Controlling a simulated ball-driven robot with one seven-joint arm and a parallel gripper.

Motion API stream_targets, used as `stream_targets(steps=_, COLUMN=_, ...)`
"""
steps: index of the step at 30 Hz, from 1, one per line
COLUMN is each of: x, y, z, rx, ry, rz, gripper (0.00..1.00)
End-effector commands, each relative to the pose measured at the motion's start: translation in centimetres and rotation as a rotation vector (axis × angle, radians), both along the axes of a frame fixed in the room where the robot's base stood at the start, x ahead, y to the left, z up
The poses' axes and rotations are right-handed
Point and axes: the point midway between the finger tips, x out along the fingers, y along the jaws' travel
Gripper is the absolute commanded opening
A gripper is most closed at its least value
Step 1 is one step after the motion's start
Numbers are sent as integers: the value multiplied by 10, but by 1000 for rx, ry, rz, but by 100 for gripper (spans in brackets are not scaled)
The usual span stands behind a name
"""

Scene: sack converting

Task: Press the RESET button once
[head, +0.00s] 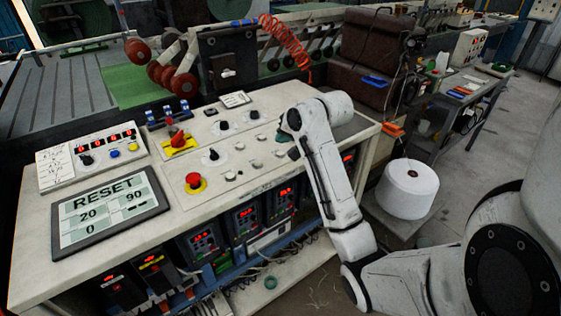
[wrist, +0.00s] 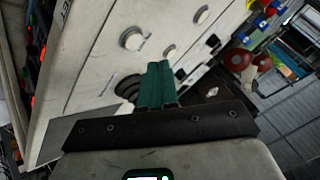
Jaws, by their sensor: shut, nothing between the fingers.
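A dark-framed display (head: 108,213) on the left of the cream control console shows the word RESET above the numbers 20, 90 and 0. Several small pale round buttons sit on the console's right panel, one of them (head: 256,163) near its front; their labels are too small to read, so I cannot tell which is the RESET button. My gripper (head: 281,138) is at the panel's right end, its green fingers together and empty. In the wrist view the shut fingers (wrist: 157,84) point at the panel, beside a dark round part (wrist: 128,88) they partly hide. A pale button (wrist: 132,38) lies beyond; contact is unclear.
A red emergency knob (head: 195,182) on a yellow base, a red-handled switch (head: 179,141) and black knobs (head: 213,155) stand up from the console. A white roll (head: 407,188) stands right of it. Red-lit controllers (head: 203,243) line the shelf below.

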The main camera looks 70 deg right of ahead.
Motion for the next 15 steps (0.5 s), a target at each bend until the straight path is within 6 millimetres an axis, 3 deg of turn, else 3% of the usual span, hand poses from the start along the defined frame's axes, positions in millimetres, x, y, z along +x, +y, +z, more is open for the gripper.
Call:
stream_targets(steps=6, x=0, y=0, z=-17, rx=-1, ry=1, rz=0, gripper=0)
stream_targets(steps=15, x=0, y=0, z=-18, rx=-1, ry=1, rz=0, gripper=0)
